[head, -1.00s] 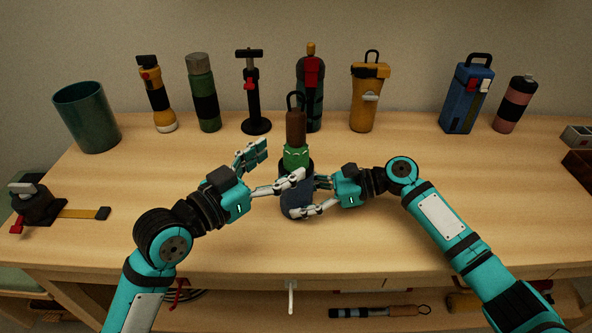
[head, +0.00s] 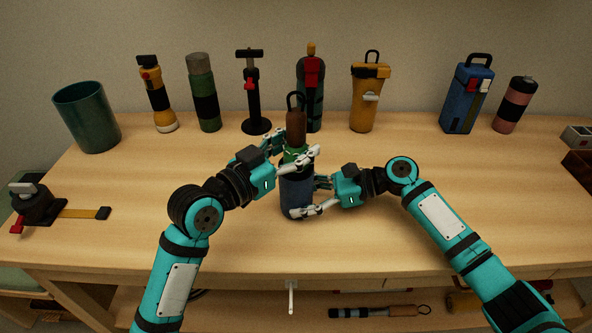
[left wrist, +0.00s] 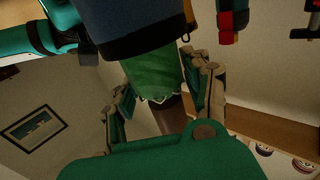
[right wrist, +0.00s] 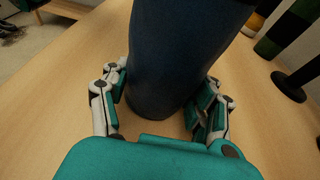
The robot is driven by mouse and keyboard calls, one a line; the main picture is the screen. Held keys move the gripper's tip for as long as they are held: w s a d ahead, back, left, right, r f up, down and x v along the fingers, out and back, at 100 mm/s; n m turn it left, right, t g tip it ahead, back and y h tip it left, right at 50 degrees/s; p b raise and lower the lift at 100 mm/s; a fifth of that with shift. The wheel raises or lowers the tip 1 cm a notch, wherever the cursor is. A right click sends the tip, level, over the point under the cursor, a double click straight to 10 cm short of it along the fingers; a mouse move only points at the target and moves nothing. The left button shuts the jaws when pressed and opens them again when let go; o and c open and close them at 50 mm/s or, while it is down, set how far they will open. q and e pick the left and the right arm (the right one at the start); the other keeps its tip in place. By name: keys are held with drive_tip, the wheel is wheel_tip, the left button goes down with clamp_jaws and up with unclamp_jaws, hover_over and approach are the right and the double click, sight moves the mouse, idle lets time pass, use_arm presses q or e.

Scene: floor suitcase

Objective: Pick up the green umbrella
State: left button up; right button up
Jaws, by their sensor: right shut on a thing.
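The green umbrella (head: 296,126) stands upright in a dark blue holder (head: 295,190). Its brown handle and black loop point up, and a little green shows above the holder. My left gripper (head: 299,143) is open around the green part, with a finger on either side. In the left wrist view the green umbrella (left wrist: 154,74) lies between the spread fingers, and the left finger looks slightly apart from it. My right gripper (head: 307,197) is shut on the holder low down. The holder also fills the right wrist view (right wrist: 180,60) between the fingers.
A row of bottles and flashlights stands at the back, including an orange bottle (head: 363,100) and a blue bottle (head: 466,98). A dark green bin (head: 87,118) stands at left. A black clamp-like tool (head: 37,205) lies at the left edge. The table front is clear.

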use_arm(q)
clamp_jaws()
wheel_tip(320, 180, up, 18)
drive_tip(key=shift+r, duration=0.1)
idle(0.6)
use_arm(e)
drive_tip(key=o, duration=0.9)
drive_tip(key=shift+o, duration=0.2)
